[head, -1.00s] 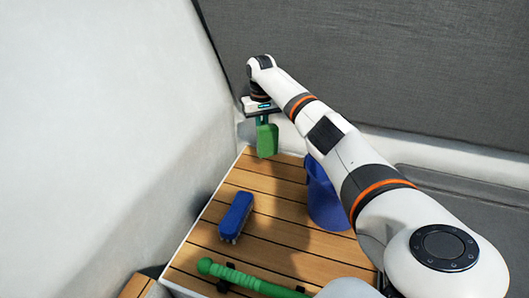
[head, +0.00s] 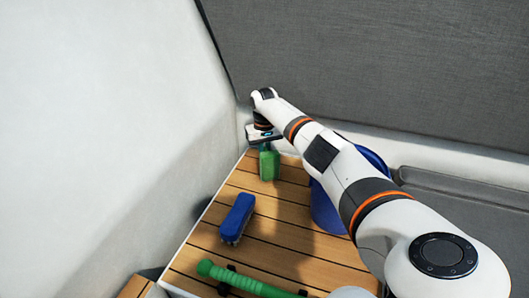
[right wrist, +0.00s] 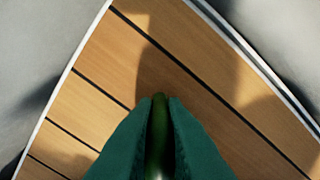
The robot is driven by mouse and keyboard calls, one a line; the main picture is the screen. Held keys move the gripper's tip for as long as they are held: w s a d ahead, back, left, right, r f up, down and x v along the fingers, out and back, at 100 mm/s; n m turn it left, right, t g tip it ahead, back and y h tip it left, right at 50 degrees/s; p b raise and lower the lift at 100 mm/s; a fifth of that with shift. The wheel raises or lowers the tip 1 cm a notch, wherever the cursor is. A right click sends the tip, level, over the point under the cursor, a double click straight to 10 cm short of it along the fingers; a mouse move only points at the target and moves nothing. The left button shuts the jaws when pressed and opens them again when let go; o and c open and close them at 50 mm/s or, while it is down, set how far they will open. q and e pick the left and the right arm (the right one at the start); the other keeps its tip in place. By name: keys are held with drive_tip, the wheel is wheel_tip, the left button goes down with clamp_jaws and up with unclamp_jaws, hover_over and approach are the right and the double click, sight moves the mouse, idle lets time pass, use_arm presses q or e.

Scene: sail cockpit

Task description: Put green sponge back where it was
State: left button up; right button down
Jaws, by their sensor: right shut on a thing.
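The green sponge (head: 269,166) hangs below my right gripper (head: 267,148) near the far left corner of the slatted wooden surface (head: 285,204). My right gripper is shut on it. In the right wrist view the dark green sponge (right wrist: 157,140) is pinched between two teal-green fingers, with bare wood beyond its end. I cannot tell whether its lower end touches the wood. My left gripper is not in view.
A blue brush (head: 237,217) lies in the middle left of the wood. A blue bucket (head: 325,209) stands partly behind my right arm. A green ribbed hose or handle (head: 240,280) lies at the front. A pale wall (head: 100,120) rises on the left.

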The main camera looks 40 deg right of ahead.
drive_tip(key=c, duration=1.5)
unclamp_jaws()
drive_tip(key=shift+f, duration=0.1)
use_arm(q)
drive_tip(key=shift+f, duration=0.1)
use_arm(e)
drive_tip(key=shift+f+b, duration=0.1)
drive_tip(key=shift+b, duration=0.6)
wheel_tip(320, 180, up, 3)
drive_tip(key=shift+w+r+p, duration=0.1)
drive_tip(key=shift+r+p, duration=0.1)
drive_tip(key=shift+p, duration=0.7)
wheel_tip(320, 180, up, 4)
drive_tip(key=shift+d+p, duration=0.1)
drive_tip(key=shift+p, duration=0.6)
wheel_tip(320, 180, up, 4)
drive_tip(key=shift+f+p, duration=0.15)
drive_tip(key=shift+p, duration=0.25)
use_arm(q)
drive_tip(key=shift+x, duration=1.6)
use_arm(e)
drive_tip(key=shift+r, duration=0.5)
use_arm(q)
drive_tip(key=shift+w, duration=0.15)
